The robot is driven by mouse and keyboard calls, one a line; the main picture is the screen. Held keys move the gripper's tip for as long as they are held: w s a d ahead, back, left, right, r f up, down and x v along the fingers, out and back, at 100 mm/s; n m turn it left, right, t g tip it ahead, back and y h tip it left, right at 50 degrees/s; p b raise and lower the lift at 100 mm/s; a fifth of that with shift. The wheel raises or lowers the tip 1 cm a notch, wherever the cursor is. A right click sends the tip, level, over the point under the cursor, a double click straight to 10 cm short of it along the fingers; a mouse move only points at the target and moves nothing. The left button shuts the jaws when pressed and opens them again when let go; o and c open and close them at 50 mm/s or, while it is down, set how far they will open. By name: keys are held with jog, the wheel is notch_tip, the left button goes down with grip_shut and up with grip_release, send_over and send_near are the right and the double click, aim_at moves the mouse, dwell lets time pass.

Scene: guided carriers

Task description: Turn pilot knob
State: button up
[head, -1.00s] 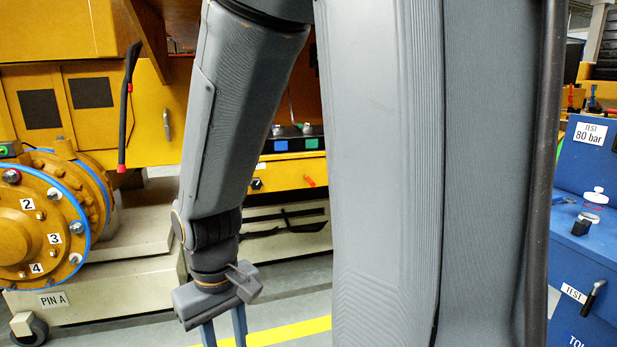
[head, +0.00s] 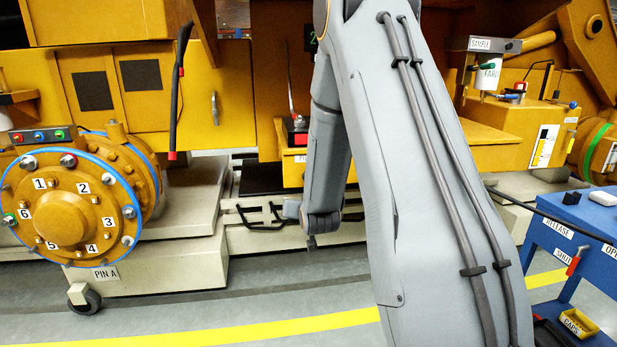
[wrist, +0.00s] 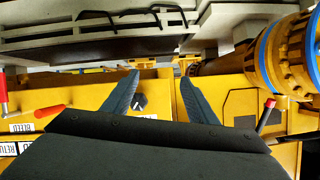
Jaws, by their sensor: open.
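In the wrist view, which shows the scene upside down, a small black knob (wrist: 139,102) sits on a yellow panel (wrist: 150,119). I take it for the pilot knob, but no label on it can be read. My gripper (wrist: 159,78) is open and empty. Its two grey fingers reach toward the panel, and the knob shows between them, nearer the left finger; they do not close on it. In the head view my gripper (head: 311,241) is small and partly blurred beyond my forearm, and the knob is hidden behind my arm.
An orange-handled lever (wrist: 50,110) and a red handle (wrist: 3,93) are left of the knob in the wrist view; a red-tipped lever (wrist: 266,115) is right. In the head view, a numbered yellow flange (head: 70,222) stands left and a blue cart (head: 570,238) right. Floor in front is clear.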

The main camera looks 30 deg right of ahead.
jog(key=shift+w+d+r+m+t+h+p, duration=0.35)
jog(key=shift+w+d+r+t, duration=0.3)
jog(key=shift+w+d, duration=0.95)
jog(key=shift+w+d+r+m+t+h+p, duration=0.2)
jog(key=shift+w+d+r+t+h+p, duration=0.25)
jog(key=shift+w+d+t, duration=1.05)
jog(key=shift+w+d+r+m+t+h+p, duration=0.1)
jog(key=shift+w+d+r+m+h+p, duration=0.3)
jog(key=shift+w+d, duration=1.25)
jog(key=shift+w+a+r, duration=0.1)
jog(key=shift+w+a, duration=0.45)
jog(key=c, duration=1.1)
jog(key=shift+o, duration=0.2)
